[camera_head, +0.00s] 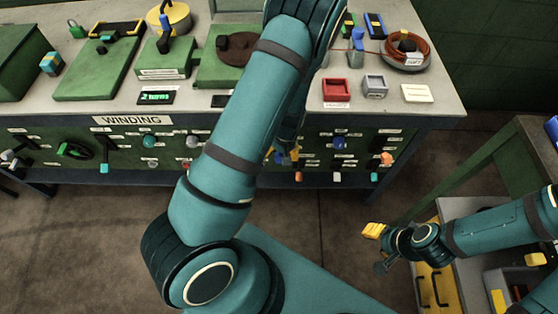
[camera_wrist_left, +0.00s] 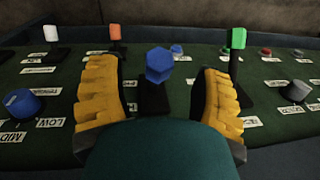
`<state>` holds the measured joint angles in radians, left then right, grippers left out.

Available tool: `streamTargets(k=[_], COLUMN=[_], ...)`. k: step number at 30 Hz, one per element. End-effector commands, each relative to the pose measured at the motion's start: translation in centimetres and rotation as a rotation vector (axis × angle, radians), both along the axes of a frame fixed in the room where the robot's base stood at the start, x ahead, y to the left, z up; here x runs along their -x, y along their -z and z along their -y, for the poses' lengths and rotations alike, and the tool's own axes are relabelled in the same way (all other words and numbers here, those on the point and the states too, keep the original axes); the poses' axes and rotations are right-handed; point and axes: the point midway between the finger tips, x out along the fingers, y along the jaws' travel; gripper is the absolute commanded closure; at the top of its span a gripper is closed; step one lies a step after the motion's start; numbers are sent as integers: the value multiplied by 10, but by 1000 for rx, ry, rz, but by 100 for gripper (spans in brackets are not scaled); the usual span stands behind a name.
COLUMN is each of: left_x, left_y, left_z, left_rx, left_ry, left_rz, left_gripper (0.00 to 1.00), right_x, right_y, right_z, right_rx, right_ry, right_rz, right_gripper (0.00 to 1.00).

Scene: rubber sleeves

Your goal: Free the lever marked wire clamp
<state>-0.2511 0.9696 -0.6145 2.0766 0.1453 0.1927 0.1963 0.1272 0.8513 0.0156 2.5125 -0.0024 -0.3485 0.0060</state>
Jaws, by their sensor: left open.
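The dark green front panel (camera_head: 120,150) of the bench carries several levers and knobs with small white labels. I cannot read which label says wire clamp. My left gripper (camera_head: 284,156) is at this panel, partly hidden behind my arm. In the left wrist view its yellow fingers (camera_wrist_left: 160,100) are open, one on each side of a blue six-sided lever head (camera_wrist_left: 159,65) on a dark stem. I see a gap on both sides of the head. My right gripper (camera_head: 374,236) is far from the panel at the right; its finger opening is unclear.
In the left wrist view, an orange-headed lever (camera_wrist_left: 115,34) and a green-headed lever (camera_wrist_left: 238,40) flank the blue one closely. A white-headed lever (camera_wrist_left: 51,34), a blue dial (camera_wrist_left: 22,103) and a grey knob (camera_wrist_left: 296,91) stand farther out. Yellow-fronted drawers (camera_head: 433,285) stand at lower right.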

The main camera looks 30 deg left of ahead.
Motion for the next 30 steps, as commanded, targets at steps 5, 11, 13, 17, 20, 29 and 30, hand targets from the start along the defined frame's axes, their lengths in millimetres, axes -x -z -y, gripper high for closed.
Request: streamTargets(k=[5,11,13,17,20,29,30], left_x=[2,2,2,2,2,2,2], left_y=[26,36,36,36,36,36,36], left_z=[-3,-4,-4,-4,-4,-4,-4], left_rx=[0,0,1,1,1,1,0], left_ry=[1,1,2,2,1,1,1], left_rz=[-2,0,0,0,0,0,0], left_gripper=[34,34,34,34,40,100,100], right_x=[-1,-1,-1,-2,-2,-2,-2], right_y=[7,9,9,8,8,8,8], right_z=[0,0,0,0,0,0,0], right_rx=[0,0,1,1,1,1,1], right_ry=[0,0,0,0,0,0,0], right_rz=[2,3,4,4,4,4,4], right_gripper=[53,53,53,53,53,53,53])
